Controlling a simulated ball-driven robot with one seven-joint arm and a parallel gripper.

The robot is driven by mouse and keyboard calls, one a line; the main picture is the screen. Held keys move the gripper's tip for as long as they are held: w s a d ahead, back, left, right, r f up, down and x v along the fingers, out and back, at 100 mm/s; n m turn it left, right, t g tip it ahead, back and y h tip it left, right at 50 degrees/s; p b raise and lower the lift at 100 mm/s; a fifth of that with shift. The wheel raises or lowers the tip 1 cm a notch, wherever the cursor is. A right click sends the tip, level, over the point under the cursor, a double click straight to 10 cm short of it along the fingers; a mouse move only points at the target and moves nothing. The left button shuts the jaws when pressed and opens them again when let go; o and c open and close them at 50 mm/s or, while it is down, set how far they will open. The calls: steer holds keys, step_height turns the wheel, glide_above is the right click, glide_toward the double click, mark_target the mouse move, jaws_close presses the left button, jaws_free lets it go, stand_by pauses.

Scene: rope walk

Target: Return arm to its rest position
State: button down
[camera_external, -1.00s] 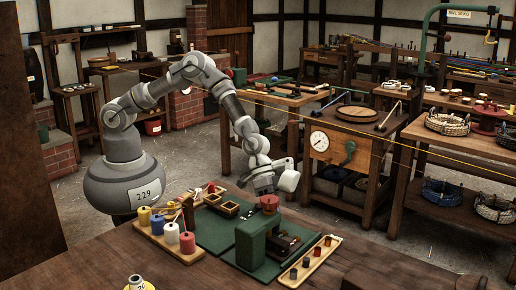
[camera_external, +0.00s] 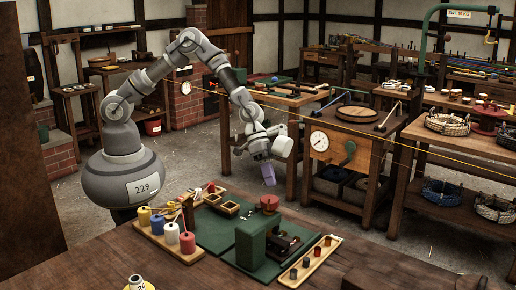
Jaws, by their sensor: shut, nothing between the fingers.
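My gripper (camera_external: 269,180) shows in the external view at the end of my grey arm, pointing down. Its fingers look purple and are shut with nothing between them. It hangs in the air above the back of the wooden table, apart from the things on it. The arm is bent, with its elbow high and the wrist lowered to the right of my body. A red round piece (camera_external: 270,203) stands beneath the gripper on the green mat (camera_external: 212,232), beside a green block (camera_external: 251,243).
A rack of colored spools (camera_external: 187,243) stands at the mat's left. A light wooden tray (camera_external: 311,262) with small pieces lies at its right. A workbench with a dial (camera_external: 320,141) stands behind. A thin yellow line (camera_external: 350,136) crosses the room.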

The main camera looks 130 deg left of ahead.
steer(key=shift+s+a+r, duration=0.15)
steer(key=shift+s+r, duration=0.2)
steer(key=shift+r, duration=0.1)
steer(key=d+r+m+t+y, duration=0.1)
steer(key=d+r, duration=0.2)
steer(key=r, duration=0.9)
steer(key=d+r+m+t+y, duration=0.15)
steer(key=d+r, duration=0.25)
steer(key=r, duration=0.7)
steer(key=d+r+m+t+y, duration=0.1)
steer(key=d+r, duration=0.2)
steer(key=r, duration=0.9)
steer(key=s+d+r+t, duration=0.2)
steer(key=s+r, duration=0.6)
steer(key=r, duration=0.5)
steer(key=s+d+r+t, duration=0.3)
steer(key=s+r, duration=0.6)
steer(key=r, duration=0.4)
steer(key=shift+d+m, duration=0.35)
steer(key=shift+d, duration=0.1)
steer(key=shift+s+h, duration=0.1)
steer(key=shift+h, duration=0.15)
